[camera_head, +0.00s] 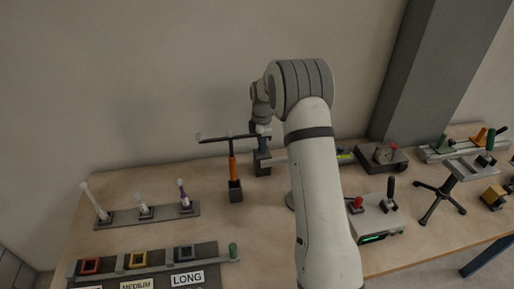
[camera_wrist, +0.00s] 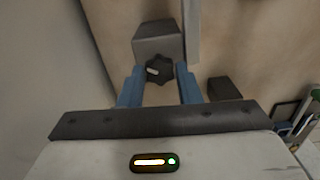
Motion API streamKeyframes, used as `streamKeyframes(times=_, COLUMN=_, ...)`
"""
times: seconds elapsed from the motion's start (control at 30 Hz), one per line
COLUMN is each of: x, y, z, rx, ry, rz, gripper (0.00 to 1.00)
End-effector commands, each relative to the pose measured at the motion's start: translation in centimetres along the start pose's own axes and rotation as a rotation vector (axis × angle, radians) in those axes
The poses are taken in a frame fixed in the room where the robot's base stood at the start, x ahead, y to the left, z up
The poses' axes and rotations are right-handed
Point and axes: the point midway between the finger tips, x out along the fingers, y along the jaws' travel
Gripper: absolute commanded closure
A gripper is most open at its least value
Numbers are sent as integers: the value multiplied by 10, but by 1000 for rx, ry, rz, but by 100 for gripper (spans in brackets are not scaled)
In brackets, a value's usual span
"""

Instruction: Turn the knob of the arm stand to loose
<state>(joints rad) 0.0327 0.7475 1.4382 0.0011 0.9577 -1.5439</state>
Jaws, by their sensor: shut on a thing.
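The knob (camera_wrist: 159,69) is black and lobed, with a short pale mark toward its left side in the wrist view. It sits at the front of a grey block (camera_wrist: 158,42) of the arm stand. My gripper (camera_wrist: 160,78) has its two blue fingers on either side of the knob, shut on it. In the head view the dark upright of the arm stand (camera_head: 262,164) is at the back of the table, below my wrist. The knob and my fingertips cannot be made out there. No loose or tight lettering is readable.
A box with a red button (camera_head: 357,203) is at right. The wall is close behind.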

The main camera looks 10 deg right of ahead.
Motion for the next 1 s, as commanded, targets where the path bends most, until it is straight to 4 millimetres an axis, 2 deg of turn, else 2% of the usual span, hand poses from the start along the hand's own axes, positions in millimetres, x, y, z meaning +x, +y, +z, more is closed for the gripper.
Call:
streamKeyframes(times=0.03, x=4, y=-2, z=4, rx=-42, ry=-5, rz=-7, gripper=92)
streamKeyframes(times=0.6, x=2, y=0, z=5, rx=-566, ry=-5, rz=-3, gripper=92)
streamKeyframes(times=1.0, x=1, y=0, z=4, rx=-801, ry=-4, rz=-1, gripper=92)
